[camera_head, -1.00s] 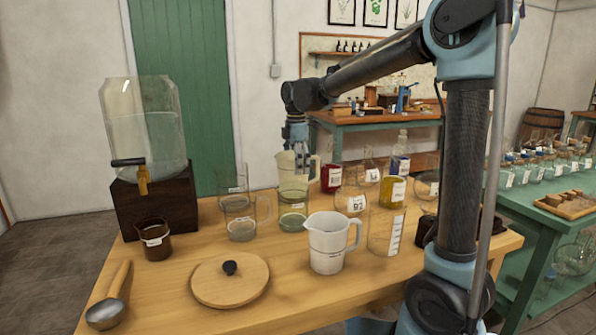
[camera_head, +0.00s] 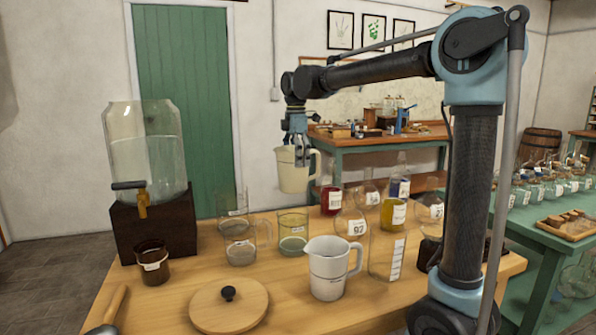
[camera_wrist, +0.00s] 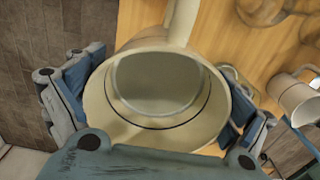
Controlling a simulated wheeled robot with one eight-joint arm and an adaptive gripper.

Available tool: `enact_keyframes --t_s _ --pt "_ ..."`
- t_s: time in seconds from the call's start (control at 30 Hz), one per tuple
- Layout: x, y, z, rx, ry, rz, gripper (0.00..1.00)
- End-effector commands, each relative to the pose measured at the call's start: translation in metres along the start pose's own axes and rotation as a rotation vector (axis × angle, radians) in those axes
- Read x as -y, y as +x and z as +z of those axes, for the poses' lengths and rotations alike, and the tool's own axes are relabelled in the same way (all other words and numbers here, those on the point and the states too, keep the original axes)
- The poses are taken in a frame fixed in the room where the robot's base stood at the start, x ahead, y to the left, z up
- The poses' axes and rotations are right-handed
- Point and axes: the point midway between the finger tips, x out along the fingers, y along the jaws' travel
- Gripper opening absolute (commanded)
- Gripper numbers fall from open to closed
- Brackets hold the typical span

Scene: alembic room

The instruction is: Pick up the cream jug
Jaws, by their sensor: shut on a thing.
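The cream jug (camera_head: 294,172) hangs upright in the air above the back of the wooden table in the head view. My gripper (camera_head: 297,142) holds it from above, shut on its upper part. In the wrist view the jug's open mouth (camera_wrist: 160,95) lies between my two fingers, with the handle pointing to the top of the picture. The jug looks empty inside apart from a paler round bottom. A white jug (camera_head: 328,268) with a handle stands on the table nearer the front.
Below the held jug stand a greenish glass beaker (camera_head: 292,234) and a glass mug (camera_head: 240,246). A large glass dispenser (camera_head: 145,150) is at the left. Bottles and flasks, including a yellow bottle (camera_head: 393,208), stand at the right. A round wooden lid (camera_head: 215,306) lies in front.

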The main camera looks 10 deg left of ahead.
Motion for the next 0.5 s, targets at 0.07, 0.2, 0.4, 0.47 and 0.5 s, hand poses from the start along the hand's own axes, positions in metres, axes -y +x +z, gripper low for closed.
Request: enact_keyframes --t_s 0.07,0.2,0.4,0.47,0.5 --pt "0.0 -0.009 0.0 0.0 0.0 0.0 0.42" --pt "0.0 -0.022 0.0 0.0 0.0 0.0 0.42" --pt "0.0 -0.038 0.0 0.0 0.0 0.0 0.42" --pt "0.0 -0.042 0.0 0.0 0.0 0.0 0.42" --pt "0.0 -0.044 0.0 0.0 0.0 0.0 0.42"
